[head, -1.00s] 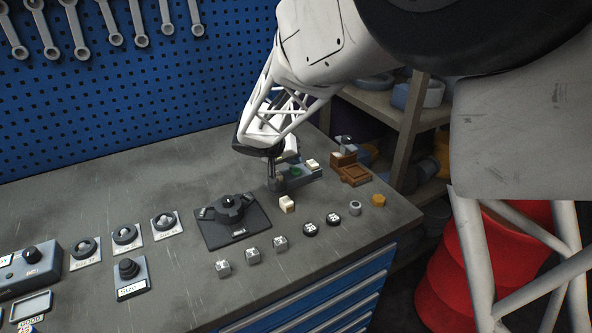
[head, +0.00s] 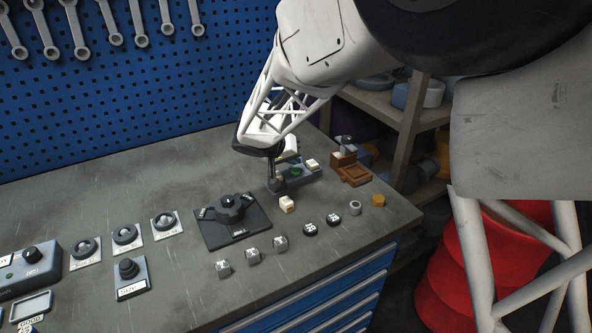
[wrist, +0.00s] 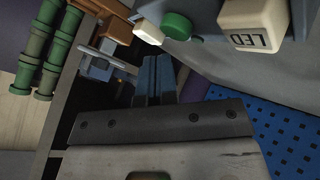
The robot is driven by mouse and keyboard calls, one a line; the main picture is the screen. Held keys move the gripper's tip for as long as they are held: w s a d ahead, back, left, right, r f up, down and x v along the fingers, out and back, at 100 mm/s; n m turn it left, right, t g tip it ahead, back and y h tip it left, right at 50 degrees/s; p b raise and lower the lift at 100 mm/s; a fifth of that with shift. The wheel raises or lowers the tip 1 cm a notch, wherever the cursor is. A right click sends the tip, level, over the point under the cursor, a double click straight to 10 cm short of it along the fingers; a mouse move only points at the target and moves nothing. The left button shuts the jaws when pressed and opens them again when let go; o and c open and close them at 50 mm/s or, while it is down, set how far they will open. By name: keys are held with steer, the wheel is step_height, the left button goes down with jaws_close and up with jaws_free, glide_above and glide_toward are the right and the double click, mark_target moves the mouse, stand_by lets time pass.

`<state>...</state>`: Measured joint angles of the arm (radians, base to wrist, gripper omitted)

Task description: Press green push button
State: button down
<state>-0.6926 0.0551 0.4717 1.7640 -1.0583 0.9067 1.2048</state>
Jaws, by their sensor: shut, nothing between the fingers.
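The green push button (head: 296,171) sits on a small grey housing toward the right end of the bench. In the wrist view the round green button (wrist: 177,26) shows just beyond my fingertips. My gripper (head: 273,186) is shut and empty, pointing down at the left side of this housing in the head view. In the wrist view my gripper (wrist: 156,62) shows its two blue-grey fingers together. It appears close to the button; I cannot tell whether it touches anything.
A white switch (head: 312,163) is beside the button, and a white block (head: 287,204) stands in front. In the wrist view a white block labelled LED (wrist: 253,27) is to the right. A brown box (head: 352,172) is to the right, a black knob unit (head: 233,220) to the left.

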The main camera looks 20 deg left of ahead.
mark_target(294, 169)
steer(key=shift+f, duration=0.95)
stand_by(1.6)
steer(key=shift+r, duration=0.9)
steer(key=shift+r, duration=0.15)
steer(key=shift+r, duration=2.4)
